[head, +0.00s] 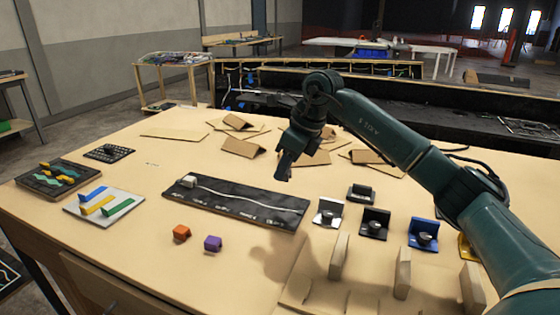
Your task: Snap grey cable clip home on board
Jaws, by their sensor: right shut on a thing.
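The long black board (255,206) lies flat on the wooden table, with a white cable running along it and a pale block (188,181) at its left end. My right gripper (284,174) points down above the board's right part, seemingly apart from it. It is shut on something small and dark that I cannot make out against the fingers. I cannot pick out the grey cable clip for certain. My left gripper is out of view.
An orange block (181,233) and a purple block (212,243) lie in front of the board. White (328,212), black (375,223) and blue (423,233) holders stand to its right. Upright wooden pieces (339,256) stand nearer. Cardboard pieces (242,147) lie behind.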

